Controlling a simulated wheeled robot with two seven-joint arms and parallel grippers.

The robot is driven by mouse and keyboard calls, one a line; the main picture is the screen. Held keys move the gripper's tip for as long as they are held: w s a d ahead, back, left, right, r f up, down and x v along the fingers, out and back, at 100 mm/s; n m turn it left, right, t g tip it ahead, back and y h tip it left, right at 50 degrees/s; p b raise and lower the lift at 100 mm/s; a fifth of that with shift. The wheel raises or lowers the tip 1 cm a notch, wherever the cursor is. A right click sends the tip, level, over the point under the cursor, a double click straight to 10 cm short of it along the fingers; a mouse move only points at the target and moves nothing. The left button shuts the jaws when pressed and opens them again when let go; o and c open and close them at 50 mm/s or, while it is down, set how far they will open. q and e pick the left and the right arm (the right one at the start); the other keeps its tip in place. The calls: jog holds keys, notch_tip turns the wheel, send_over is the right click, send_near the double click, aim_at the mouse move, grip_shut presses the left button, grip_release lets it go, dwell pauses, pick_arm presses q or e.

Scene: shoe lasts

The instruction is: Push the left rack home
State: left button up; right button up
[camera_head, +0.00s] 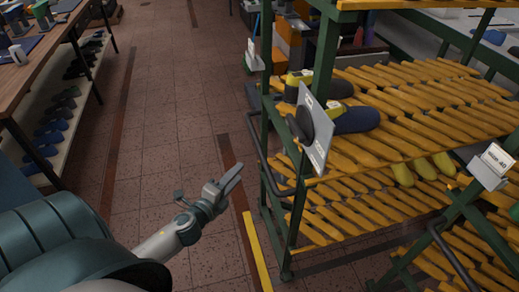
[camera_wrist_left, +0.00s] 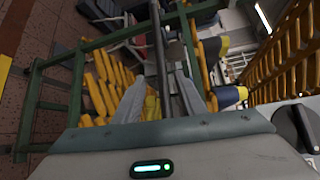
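The left rack (camera_head: 290,215) is a green metal frame with sloped yellow slatted shelves. It stands right of centre in the head view, with a dark bent handle bar (camera_head: 262,160) on its near left side. A few blue and yellow shoe lasts lie on its shelves. My left gripper (camera_head: 234,176) is in the aisle left of the rack, apart from the handle. In the left wrist view its two fingers (camera_wrist_left: 160,98) are spread with a gap, and the rack's green frame (camera_wrist_left: 78,95) and slats show beyond them. My right gripper is not in view.
A second green rack with a "size 40" sign (camera_head: 491,164) stands at the lower right, close to the left rack. A yellow floor line (camera_head: 257,250) runs beside the rack. A wooden bench (camera_head: 40,65) lines the far left. The tiled aisle between is clear.

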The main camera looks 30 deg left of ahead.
aim_at(260, 150)
pick_arm(q)
jog(key=w, duration=0.4)
jog(key=w+f+p, duration=0.1)
jog(key=w, duration=0.4)
jog(key=w+a+f+p, duration=0.1)
jog(key=w, duration=0.4)
jog(key=shift+w+a, duration=0.1)
jog(key=shift+w, duration=0.15)
jog(key=shift+w+a+f, duration=0.1)
jog(key=shift+w, duration=0.75)
grip_shut()
